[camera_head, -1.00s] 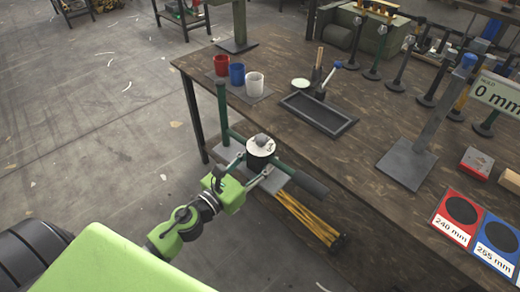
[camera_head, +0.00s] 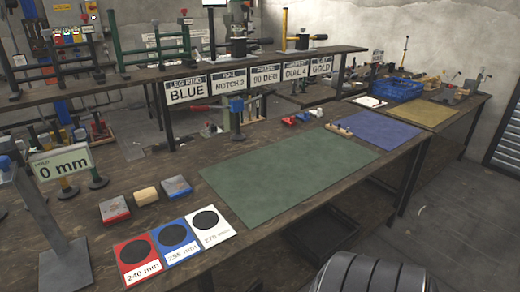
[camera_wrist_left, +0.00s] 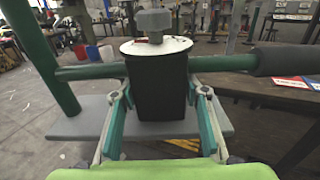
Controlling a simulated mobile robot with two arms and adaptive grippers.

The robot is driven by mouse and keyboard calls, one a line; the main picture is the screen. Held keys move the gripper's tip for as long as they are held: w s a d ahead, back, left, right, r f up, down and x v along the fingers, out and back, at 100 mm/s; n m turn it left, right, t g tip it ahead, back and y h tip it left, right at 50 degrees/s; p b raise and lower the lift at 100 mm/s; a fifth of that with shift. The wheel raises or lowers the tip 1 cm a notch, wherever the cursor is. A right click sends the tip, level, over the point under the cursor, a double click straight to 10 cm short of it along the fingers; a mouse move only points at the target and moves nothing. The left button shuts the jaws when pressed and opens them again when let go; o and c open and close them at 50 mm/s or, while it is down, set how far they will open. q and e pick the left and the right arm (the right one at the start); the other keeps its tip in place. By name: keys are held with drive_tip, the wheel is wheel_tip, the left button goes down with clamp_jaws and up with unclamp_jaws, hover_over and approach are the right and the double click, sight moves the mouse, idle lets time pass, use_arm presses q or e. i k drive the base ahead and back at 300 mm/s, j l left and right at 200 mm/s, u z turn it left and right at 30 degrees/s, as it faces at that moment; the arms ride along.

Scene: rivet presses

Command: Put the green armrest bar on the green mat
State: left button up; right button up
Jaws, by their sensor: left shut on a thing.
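My left gripper (camera_wrist_left: 162,95) is shut on the dark block at the middle of the green armrest bar (camera_wrist_left: 222,63). The block has a white dial and a grey knob on top. A green upright stands at the bar's left end, a dark grip is at its right end, and a grey plate shows below. The green mat (camera_head: 290,175) lies flat and bare on the workbench in the head view. Neither gripper nor the held bar shows in the head view. My right gripper is in neither view.
Red, blue and white marked pads (camera_head: 174,243) lie left of the mat. Small blocks (camera_head: 146,195) lie behind them. A blue mat (camera_head: 375,131) and a yellow mat (camera_head: 423,112) lie farther right. A signed shelf (camera_head: 225,88) stands behind. A grey stand (camera_head: 62,262) is at left.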

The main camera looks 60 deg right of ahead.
sight(278, 172)
drive_tip(key=k+l, duration=0.1)
drive_tip(key=l, duration=3.3)
drive_tip(key=k+l, duration=0.15)
drive_tip(key=l, duration=1.6)
